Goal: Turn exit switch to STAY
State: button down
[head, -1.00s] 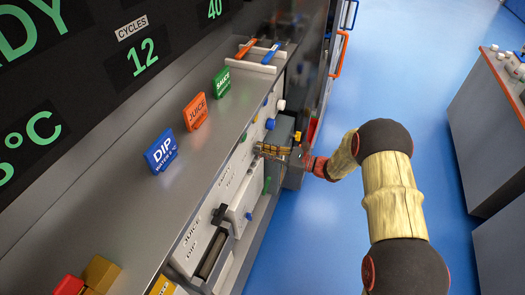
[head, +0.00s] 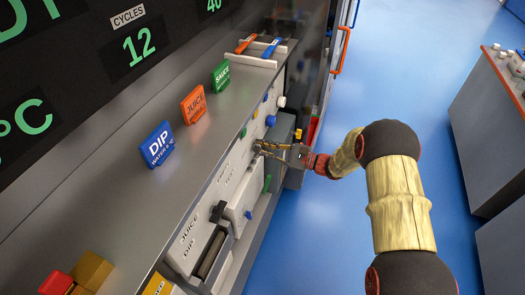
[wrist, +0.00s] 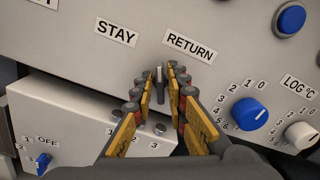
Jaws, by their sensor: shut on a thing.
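The exit switch (wrist: 159,76) shows in the wrist view as a small grey lever on the light panel. It stands about upright in the picture, between the STAY label (wrist: 116,32) on the left and the RETURN label (wrist: 189,46) on the right. My gripper (wrist: 158,84) has its yellow-padded fingers on both sides of the lever, shut on it at the tips. In the head view my gripper (head: 261,148) reaches the front panel from the right; the lever is too small to make out there.
In the wrist view a large blue knob (wrist: 248,114), a white knob (wrist: 300,135) and a blue button (wrist: 290,19) lie to the right. A white box (wrist: 65,125) juts out below left. Blue, orange and green signs stand on the counter (head: 160,205).

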jog(key=n+b, duration=0.3)
jog(key=n, duration=0.1)
jog(key=shift+s+f, duration=0.1)
jog(key=shift+f, duration=0.15)
jog(key=shift+n+b, duration=1)
jog(key=shift+n, duration=0.3)
jog(key=shift+r, duration=0.1)
jog(key=c, duration=1.9)
grip_release()
jog(key=shift+o, duration=0.3)
jog(key=v, duration=1.2)
